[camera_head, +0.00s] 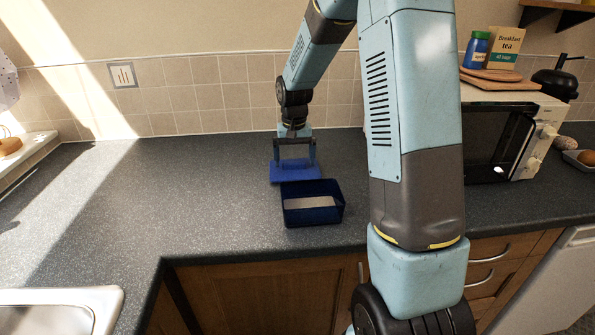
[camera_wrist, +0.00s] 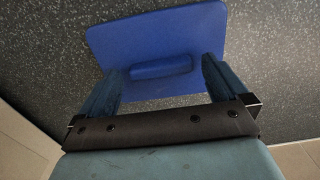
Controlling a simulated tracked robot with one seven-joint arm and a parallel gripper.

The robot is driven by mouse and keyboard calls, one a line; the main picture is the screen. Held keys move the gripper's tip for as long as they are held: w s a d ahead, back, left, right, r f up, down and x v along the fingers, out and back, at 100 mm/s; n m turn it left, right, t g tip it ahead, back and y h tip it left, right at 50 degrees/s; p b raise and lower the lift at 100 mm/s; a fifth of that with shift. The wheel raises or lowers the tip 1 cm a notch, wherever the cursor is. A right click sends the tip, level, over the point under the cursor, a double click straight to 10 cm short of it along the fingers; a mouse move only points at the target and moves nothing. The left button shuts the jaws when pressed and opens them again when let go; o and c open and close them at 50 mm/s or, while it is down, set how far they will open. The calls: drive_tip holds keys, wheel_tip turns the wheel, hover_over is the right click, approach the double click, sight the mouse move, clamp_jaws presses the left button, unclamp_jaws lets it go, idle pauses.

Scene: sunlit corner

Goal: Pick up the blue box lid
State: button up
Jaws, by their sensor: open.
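The blue box lid (camera_head: 293,173) lies on the dark counter just behind the open box in the head view. In the wrist view the lid (camera_wrist: 155,33) is a flat blue panel with a raised bar handle (camera_wrist: 161,67) on it. My gripper (camera_head: 295,165) is above the lid, pointing down. In the wrist view my gripper's fingers (camera_wrist: 161,72) are apart, one on each side of the handle, with a gap to each end of it. The dark blue box (camera_head: 313,216) stands in front of the lid, open, with something pale inside.
A microwave (camera_head: 500,130) stands at the right with boards, a blue jar (camera_head: 476,50) and a tea box (camera_head: 506,48) on top. A sink (camera_head: 60,312) is at the lower left. The counter (camera_head: 150,190) left of the lid is clear. A tiled wall is behind.

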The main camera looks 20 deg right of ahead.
drive_tip(key=shift+f, duration=0.55)
drive_tip(key=shift+c, duration=0.4)
drive_tip(key=c, duration=0.9)
